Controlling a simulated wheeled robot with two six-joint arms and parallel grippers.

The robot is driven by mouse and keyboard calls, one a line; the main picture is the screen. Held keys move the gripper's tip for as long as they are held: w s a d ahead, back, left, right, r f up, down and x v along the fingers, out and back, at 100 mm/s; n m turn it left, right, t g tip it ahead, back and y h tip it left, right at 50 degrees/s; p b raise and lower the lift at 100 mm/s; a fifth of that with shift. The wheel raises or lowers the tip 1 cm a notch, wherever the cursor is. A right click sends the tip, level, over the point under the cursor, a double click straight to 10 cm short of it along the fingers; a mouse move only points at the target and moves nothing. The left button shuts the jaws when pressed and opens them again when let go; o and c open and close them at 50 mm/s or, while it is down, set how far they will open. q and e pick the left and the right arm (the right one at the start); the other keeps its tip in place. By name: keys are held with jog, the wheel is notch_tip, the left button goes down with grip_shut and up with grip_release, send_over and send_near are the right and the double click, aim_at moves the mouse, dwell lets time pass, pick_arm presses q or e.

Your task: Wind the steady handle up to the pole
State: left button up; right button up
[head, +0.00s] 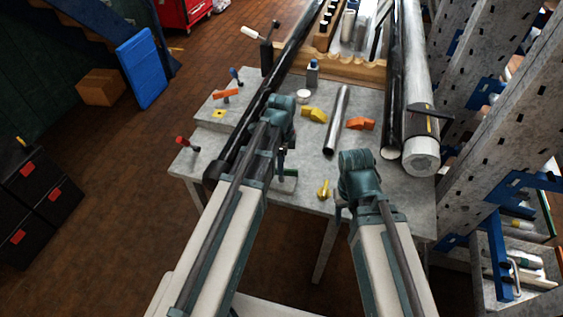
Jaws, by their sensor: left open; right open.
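A long black pole (252,123) lies slanting along the left of the grey bench, its near end at the front left edge. A dark upright block with a white-gripped crank handle (251,33) stands left of the pole, toward the back; it looks like the steady handle. I cannot tell whether the block touches the pole. My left gripper (285,172) is open, low over the bench front, right of the pole and well away from the handle; my own arm partly hides it. My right gripper (339,210) is open near the bench's front edge, largely hidden by its wrist.
On the bench (308,135) lie a grey tube (337,120), yellow (314,114) and orange (360,123) blocks, a small bottle (313,72) and a yellow piece (323,190). A red-knobbed clamp (186,144) is at the left edge. Large pipes (418,100) and a rack (490,130) bound the right.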

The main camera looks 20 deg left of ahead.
pick_arm(q)
jog(key=shift+r, duration=0.2)
pick_arm(e)
jog(key=shift+r, duration=0.2)
pick_arm(q)
jog(key=shift+r, duration=0.1)
pick_arm(e)
jog(key=shift+r, duration=0.1)
pick_arm(q)
jog(key=shift+r+m+p, duration=0.4)
jog(key=shift+r+p, duration=0.55)
notch_tip(320, 180, down, 7)
jog(key=b, duration=0.7)
jog(key=shift+f, duration=0.15)
jog(key=shift+c, duration=1.4)
grip_shut()
pick_arm(e)
notch_tip(320, 180, down, 5)
jog(key=shift+f, duration=0.1)
